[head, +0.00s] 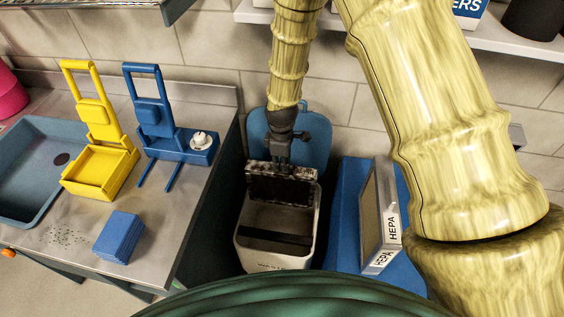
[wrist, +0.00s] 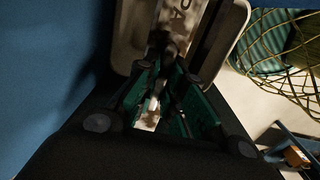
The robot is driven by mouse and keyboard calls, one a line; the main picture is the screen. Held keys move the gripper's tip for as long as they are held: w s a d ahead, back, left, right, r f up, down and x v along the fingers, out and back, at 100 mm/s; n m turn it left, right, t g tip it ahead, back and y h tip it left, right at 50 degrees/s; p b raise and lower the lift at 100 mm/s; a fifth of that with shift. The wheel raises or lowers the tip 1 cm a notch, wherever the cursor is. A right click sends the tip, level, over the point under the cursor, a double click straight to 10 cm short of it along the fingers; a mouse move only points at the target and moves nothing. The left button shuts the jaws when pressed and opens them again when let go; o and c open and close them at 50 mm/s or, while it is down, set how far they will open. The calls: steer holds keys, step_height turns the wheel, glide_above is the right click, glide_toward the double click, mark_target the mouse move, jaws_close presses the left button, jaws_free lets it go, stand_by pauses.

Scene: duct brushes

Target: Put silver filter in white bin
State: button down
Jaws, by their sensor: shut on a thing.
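My gripper (head: 281,160) points down over the white bin (head: 243,245) and is shut on the top edge of the silver filter (head: 281,190). The filter has a dark face and a mottled silver-grey frame. It hangs upright at the back of the bin's open mouth, its lower part at or just inside the rim; I cannot tell whether it touches. In the wrist view my gripper (wrist: 158,102) is dark, with the filter's pale edge between the fingers, partly hidden. The bin's blue lid (head: 312,140) stands open behind my gripper.
A white-framed HEPA filter (head: 390,220) stands on a blue surface (head: 345,215) right of the bin. On the steel counter (head: 170,225) to the left are a yellow holder (head: 100,165), a blue holder (head: 165,135) and a blue folded stack (head: 119,237).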

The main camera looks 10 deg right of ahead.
step_height(320, 180, down, 29)
steer(key=b, duration=1.4)
steer(key=shift+f, duration=0.2)
stand_by(2.4)
stand_by(0.5)
steer(key=c, duration=1.4)
jaws_free()
steer(key=shift+c, duration=0.2)
step_height(320, 180, up, 12)
steer(key=shift+f, duration=0.1)
steer(key=shift+r+p, duration=1.75)
steer(key=shift+r, duration=0.8)
